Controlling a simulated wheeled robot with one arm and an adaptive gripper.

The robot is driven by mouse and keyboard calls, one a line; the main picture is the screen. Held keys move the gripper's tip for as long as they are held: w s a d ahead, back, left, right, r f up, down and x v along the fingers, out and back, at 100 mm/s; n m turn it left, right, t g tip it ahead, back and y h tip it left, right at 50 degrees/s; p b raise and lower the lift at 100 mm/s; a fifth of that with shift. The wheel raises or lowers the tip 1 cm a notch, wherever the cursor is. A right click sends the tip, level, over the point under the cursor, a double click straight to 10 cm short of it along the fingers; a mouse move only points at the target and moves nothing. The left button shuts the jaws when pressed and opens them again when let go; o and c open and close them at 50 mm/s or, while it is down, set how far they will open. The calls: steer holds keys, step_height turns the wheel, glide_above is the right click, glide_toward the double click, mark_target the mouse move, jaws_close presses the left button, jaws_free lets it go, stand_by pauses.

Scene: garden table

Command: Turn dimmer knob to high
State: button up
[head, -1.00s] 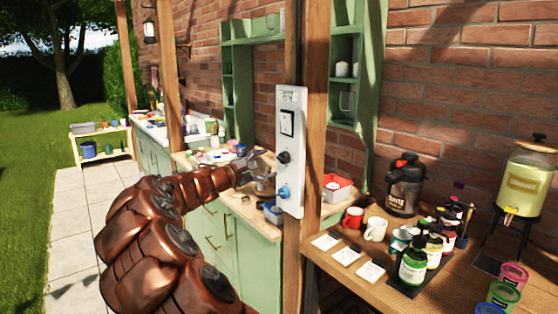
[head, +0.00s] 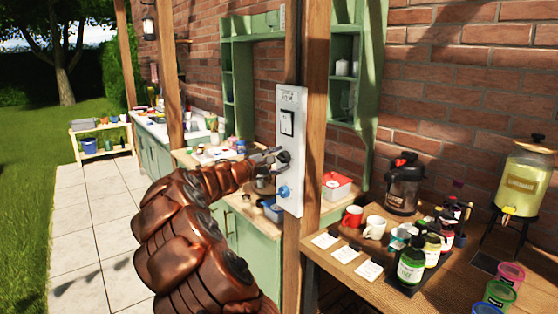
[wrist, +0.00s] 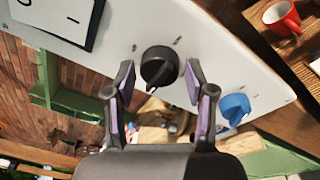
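A white control panel (head: 290,190) is mounted upright on a wooden post. It carries a rocker switch (head: 287,122) at the top, a black knob (wrist: 159,66) in the middle and a blue knob (head: 284,191) at the bottom. The blue knob also shows in the wrist view (wrist: 235,108). My gripper (head: 277,156) is at the black knob. In the wrist view my gripper (wrist: 160,85) is open, with one finger on each side of the black knob and visible gaps to it. Small marks surround the black knob; their text is too small to read.
The wooden post (head: 312,150) stands right behind the panel. A table at right holds a red mug (head: 352,217), a white mug (head: 375,228), several bottles and a drink dispenser (head: 522,180). A green cabinet counter (head: 250,240) lies behind my arm.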

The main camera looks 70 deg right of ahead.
steer(key=c, duration=0.8)
steer(key=shift+n+p, duration=0.6)
steer(key=o, duration=1.1)
steer(key=shift+o, duration=0.2)
steer(key=shift+a, duration=0.1)
steer(key=v, duration=1.1)
steer(key=shift+w+a, duration=0.15)
steer(key=shift+a, duration=0.25)
steer(key=shift+r, duration=0.1)
